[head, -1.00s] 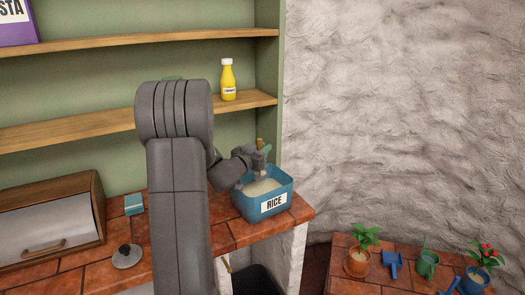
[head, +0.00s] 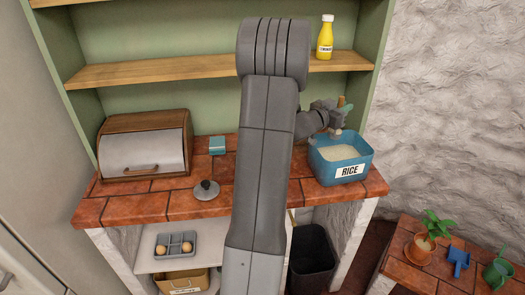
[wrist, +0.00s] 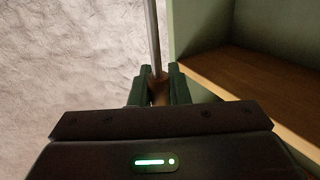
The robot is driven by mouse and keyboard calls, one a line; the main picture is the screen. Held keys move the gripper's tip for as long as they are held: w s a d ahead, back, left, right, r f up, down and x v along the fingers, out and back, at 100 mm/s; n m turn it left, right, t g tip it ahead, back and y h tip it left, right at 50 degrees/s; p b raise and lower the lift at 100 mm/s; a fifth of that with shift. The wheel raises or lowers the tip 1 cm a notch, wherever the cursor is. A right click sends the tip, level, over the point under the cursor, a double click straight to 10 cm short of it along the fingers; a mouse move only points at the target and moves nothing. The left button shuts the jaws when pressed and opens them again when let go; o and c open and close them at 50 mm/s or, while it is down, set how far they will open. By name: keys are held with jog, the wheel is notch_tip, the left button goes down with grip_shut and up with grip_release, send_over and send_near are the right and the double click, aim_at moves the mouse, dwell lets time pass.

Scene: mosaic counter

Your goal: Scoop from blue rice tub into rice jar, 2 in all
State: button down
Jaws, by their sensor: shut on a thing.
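The blue rice tub (head: 327,172), labelled RICE, stands at the right end of the tiled counter with pale rice (head: 340,152) in it. My gripper (head: 338,112) is over the tub's back part. In the wrist view my gripper (wrist: 159,88) is shut on the wooden handle (wrist: 158,92) of a tool with a thin metal shaft (wrist: 153,40). The tool's far end is out of sight, so I cannot tell whether it holds rice. A grey round lid with a dark knob (head: 206,190) lies on the counter. No rice jar shows; my arm hides the middle of the counter.
A wooden bread box (head: 145,145) stands at the left, with a small teal box (head: 217,145) beside it. A yellow bottle (head: 325,40) is on the shelf above. A black bin (head: 311,258) is below. A plant table (head: 425,275) is at the lower right.

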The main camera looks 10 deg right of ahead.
jog(key=s+a+f+p, duration=0.1)
jog(key=a+f+p, duration=0.2)
jog(key=a, duration=3.1)
jog(key=shift+d+r, duration=0.1)
